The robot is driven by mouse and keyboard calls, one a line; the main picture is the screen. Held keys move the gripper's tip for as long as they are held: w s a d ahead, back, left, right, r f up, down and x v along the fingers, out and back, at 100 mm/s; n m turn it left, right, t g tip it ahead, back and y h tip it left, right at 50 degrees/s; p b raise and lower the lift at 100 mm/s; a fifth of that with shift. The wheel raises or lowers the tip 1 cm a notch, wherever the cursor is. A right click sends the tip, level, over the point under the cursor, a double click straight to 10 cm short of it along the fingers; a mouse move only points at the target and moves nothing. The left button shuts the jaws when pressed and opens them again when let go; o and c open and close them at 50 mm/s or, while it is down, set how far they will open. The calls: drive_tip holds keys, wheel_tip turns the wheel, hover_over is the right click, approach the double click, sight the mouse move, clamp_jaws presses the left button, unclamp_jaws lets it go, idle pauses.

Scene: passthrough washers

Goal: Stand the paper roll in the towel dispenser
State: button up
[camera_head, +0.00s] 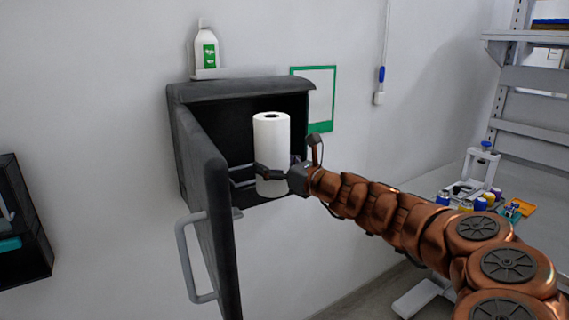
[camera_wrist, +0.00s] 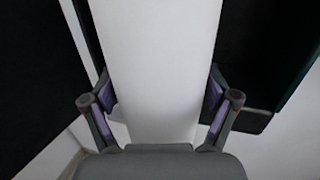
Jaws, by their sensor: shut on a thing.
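The white paper roll (camera_head: 271,150) stands upright at the open front of the dark towel dispenser (camera_head: 245,87). My gripper (camera_head: 272,175) is shut on the roll near its lower end, with a finger on either side. In the wrist view the roll (camera_wrist: 155,65) fills the middle between the purple-padded fingers of my gripper (camera_wrist: 160,98). The dispenser's door (camera_head: 212,190) is swung open to the left, with a grey handle on it. A metal holder (camera_head: 241,180) shows partly inside, left of the roll. I cannot tell whether the roll's bottom touches anything.
A white bottle with a green label (camera_head: 205,50) stands above the dispenser. A green-framed sheet (camera_head: 321,90) is on the wall to its right. A dark wall box (camera_head: 20,220) hangs at far left. A bench with several small items (camera_head: 480,195) stands at right.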

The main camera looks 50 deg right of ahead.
drive_tip(key=shift+w+d+f, duration=0.2)
drive_tip(key=shift+w+d, duration=0.4)
drive_tip(key=shift+w, duration=1.1)
drive_tip(key=shift+w+d+f, duration=0.15)
drive_tip(key=shift+w+d, duration=0.45)
drive_tip(key=shift+w, duration=1.15)
drive_tip(key=shift+w+d+f, duration=0.2)
drive_tip(key=shift+w+d, duration=0.4)
drive_tip(key=shift+w, duration=1.1)
drive_tip(key=shift+w+d+b, duration=0.15)
drive_tip(key=shift+w+d, duration=0.2)
drive_tip(key=shift+w, duration=0.55)
drive_tip(key=shift+w+d+b, duration=0.2)
drive_tip(key=shift+w+d, duration=0.1)
drive_tip(key=shift+w, duration=0.65)
drive_tip(key=shift+w+d+b, duration=0.15)
drive_tip(key=shift+w+d, duration=0.2)
drive_tip(key=shift+w, duration=0.55)
drive_tip(key=shift+f, duration=0.55)
drive_tip(key=o, duration=1.4)
